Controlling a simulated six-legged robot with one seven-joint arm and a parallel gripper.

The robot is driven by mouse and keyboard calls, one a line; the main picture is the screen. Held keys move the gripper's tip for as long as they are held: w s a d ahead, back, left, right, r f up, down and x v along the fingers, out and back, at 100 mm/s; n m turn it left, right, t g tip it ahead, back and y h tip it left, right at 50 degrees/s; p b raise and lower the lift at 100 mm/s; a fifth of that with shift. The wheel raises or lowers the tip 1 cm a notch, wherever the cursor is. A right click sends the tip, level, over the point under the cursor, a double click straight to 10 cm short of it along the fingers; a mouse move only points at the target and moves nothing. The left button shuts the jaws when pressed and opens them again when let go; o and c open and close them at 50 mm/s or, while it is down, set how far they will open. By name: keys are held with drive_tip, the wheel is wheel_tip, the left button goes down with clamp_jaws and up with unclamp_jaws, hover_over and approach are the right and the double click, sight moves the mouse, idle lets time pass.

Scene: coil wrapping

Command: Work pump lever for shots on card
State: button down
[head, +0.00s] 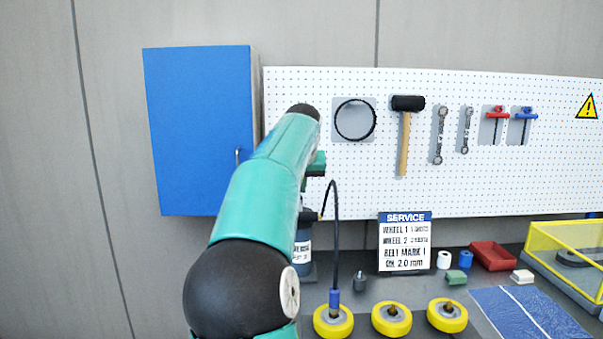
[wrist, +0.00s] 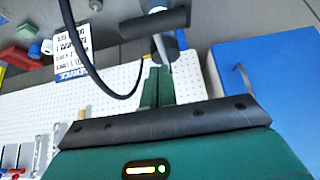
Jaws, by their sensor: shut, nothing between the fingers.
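The grease pump (head: 304,252) is a dark bottle with a pale label, mostly hidden behind my arm in the head view. Its black hose (head: 336,215) arches over to a blue coupler (head: 334,298) on the left yellow wheel (head: 333,320). In the wrist view a dark bar (wrist: 155,22), apparently the pump lever or head, lies just beyond my fingertips. My gripper (wrist: 158,76) is shut and empty; whether it touches the bar is unclear. The SERVICE card (head: 405,242) stands behind the wheels; it lists wheel 1, wheel 2 and a belt mark, but its shot numbers are blurred.
Two more yellow wheels (head: 391,319) (head: 447,315) stand to the right. A blue cabinet (head: 200,130) hangs left of the tool pegboard (head: 360,190). A red bin (head: 493,256), small blocks and a yellow guard (head: 570,245) occupy the right side of the bench.

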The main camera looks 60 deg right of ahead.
sight(301, 215)
wheel_tip(301, 215, down, 4)
drive_tip(key=shift+a+r, duration=0.15)
drive_tip(key=shift+r, duration=0.05)
drive_tip(key=shift+f, duration=0.55)
drive_tip(key=shift+s, duration=0.15)
drive_tip(key=shift+f, duration=0.1)
